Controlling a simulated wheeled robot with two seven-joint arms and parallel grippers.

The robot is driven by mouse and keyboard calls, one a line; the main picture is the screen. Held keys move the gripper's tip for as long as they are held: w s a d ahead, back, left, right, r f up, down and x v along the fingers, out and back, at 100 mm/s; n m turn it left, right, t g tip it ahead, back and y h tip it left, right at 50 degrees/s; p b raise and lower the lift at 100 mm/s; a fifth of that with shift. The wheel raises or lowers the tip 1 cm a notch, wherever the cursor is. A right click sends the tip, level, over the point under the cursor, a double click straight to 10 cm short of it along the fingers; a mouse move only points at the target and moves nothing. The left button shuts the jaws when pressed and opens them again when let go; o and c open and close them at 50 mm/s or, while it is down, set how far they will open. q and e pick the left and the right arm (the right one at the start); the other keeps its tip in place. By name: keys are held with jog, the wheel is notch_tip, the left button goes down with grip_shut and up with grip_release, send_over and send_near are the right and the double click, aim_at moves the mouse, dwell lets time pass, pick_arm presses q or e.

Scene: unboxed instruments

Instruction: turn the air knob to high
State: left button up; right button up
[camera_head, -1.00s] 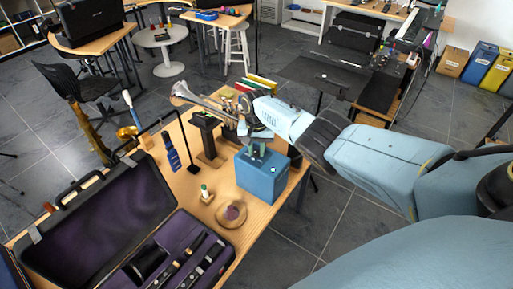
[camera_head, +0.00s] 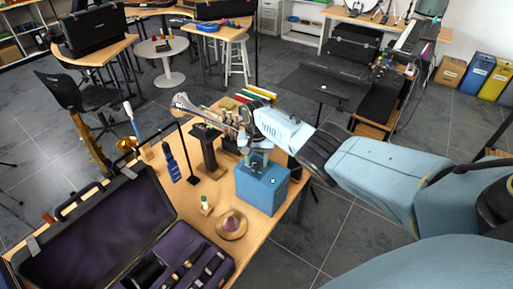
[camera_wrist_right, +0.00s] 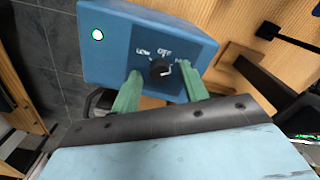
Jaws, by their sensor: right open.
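The air box is a blue block (camera_head: 262,192) on the wooden table's right edge. In the right wrist view its blue face (camera_wrist_right: 110,45) carries a black knob (camera_wrist_right: 160,68) with white labels. "LOW" is left of the knob and "OFF" above it; the label at right is partly hidden by a finger. I cannot tell the knob's exact setting. My right gripper (camera_wrist_right: 160,76) is open, its green fingers on either side of the knob; I cannot tell whether they touch it. In the head view my right gripper (camera_head: 257,160) is at the top of the box. My left gripper is not in view.
Behind the box are a brass instrument (camera_head: 215,112) and a dark stand (camera_head: 207,150). A round wooden piece (camera_head: 231,226) and a small bottle (camera_head: 205,204) are in front. An open instrument case (camera_head: 105,225) fills the near left. Floor is open right of the table.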

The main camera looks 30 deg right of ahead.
aim_at(257, 163)
notch_tip(257, 163, up, 5)
jog(key=shift+f+p, duration=0.1)
jog(key=shift+p, duration=0.85)
notch_tip(257, 163, up, 8)
jog(key=shift+p, duration=0.3)
